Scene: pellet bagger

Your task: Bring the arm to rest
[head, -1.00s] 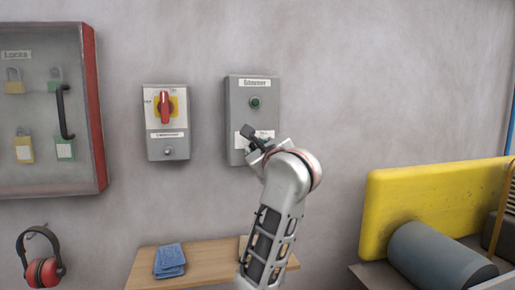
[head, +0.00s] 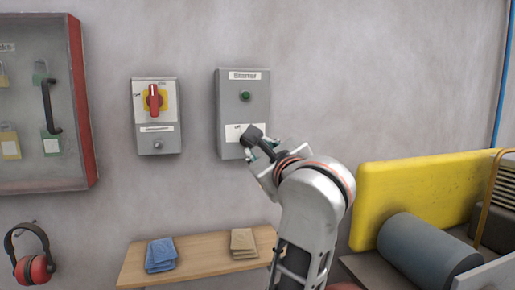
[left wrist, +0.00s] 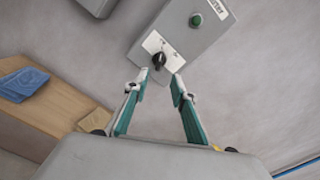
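My left arm reaches up in the head view, with its left gripper (head: 258,150) in front of the lower part of a grey control box (head: 231,110). In the left wrist view the left gripper (left wrist: 159,82) is open, its two teal-backed fingers apart with nothing between them. The box shows there too (left wrist: 185,35), with a green button (left wrist: 195,20) and a black knob (left wrist: 159,60) just beyond the fingertips. I cannot tell whether the fingers touch the box. My right gripper is not in view.
A switch box (head: 157,140) with a red handle (head: 154,100) hangs to the left. Further left is a lock cabinet (head: 78,110) and ear defenders (head: 34,265). A shelf (head: 205,262) below holds blue cloths (head: 161,254) and brown cloths (head: 243,242). A yellow panel (head: 400,180) stands at right.

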